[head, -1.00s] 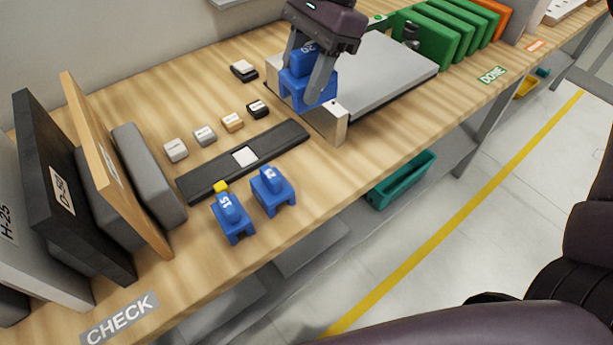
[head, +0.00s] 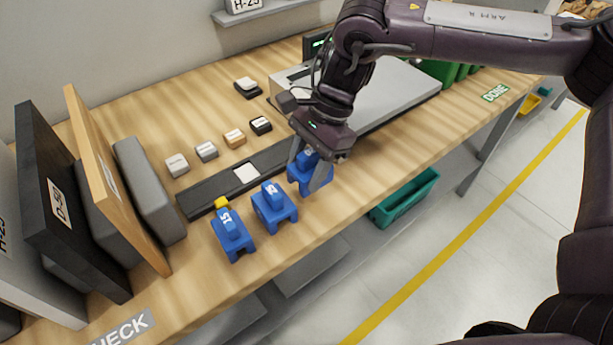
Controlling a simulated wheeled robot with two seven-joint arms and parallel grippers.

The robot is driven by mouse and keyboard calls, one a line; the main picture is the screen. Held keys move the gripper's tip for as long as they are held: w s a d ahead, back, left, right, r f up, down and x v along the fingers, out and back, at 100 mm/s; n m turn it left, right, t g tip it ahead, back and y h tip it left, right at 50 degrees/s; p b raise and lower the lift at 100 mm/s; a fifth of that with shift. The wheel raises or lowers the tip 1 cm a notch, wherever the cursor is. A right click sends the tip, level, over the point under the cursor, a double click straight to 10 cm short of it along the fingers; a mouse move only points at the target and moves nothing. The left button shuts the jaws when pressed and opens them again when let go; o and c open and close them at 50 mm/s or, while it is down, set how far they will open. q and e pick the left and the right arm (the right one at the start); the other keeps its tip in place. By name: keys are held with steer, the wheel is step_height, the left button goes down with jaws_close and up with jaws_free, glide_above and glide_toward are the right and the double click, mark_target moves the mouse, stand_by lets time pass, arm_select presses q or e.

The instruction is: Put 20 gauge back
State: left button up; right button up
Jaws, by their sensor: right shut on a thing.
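The blue 20 gauge (head: 299,172) is between the fingers of my right gripper (head: 309,178), which is shut on it. It is at the right end of a row with two other blue gauges, upright, over the table's front part. I cannot tell whether its feet touch the table. The gauge marked 15 (head: 232,236) stands at the left of the row. Another blue gauge (head: 273,208) stands in the middle, its number hard to read. The gripper body hides part of the 20 gauge's top. My left gripper is not in view.
A dark strip (head: 205,200) with a white square lies behind the gauges, a yellow piece (head: 221,203) at its front. Several small blocks (head: 234,138) sit behind it. Upright boards (head: 110,180) stand at left. A grey plate (head: 405,95) lies at the back right. The table's front edge is close.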

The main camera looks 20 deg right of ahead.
mark_target(307, 178)
step_height(307, 178, down, 4)
steer(key=shift+r, duration=0.25)
steer(key=o, duration=1.1)
steer(key=shift+r, duration=0.15)
steer(key=v, duration=1.2)
